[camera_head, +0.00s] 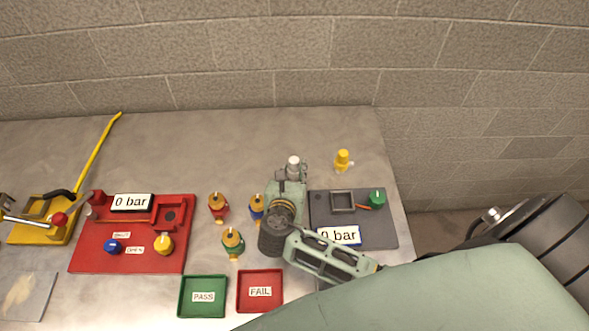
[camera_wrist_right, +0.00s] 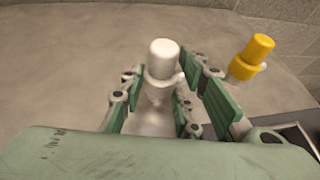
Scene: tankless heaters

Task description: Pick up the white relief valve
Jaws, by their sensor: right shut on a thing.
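The white relief valve (camera_head: 293,161) stands near the back right of the table in the head view, at the tip of my right gripper (camera_head: 293,172). In the right wrist view the white valve (camera_wrist_right: 163,58) is upright between the green-padded fingers of my right gripper (camera_wrist_right: 157,90). The fingers are shut on its body, with its cap showing above them. Its lower part is partly hidden. My left gripper is not clearly in view; I cannot make it out.
A yellow valve (camera_head: 343,160) stands right of the white one. A grey test panel (camera_head: 388,232) lies right, a red panel (camera_head: 85,262) left. Several red, blue and green valves with orange tops stand between. Green PASS (camera_head: 181,310) and red FAIL (camera_head: 240,303) trays lie in front.

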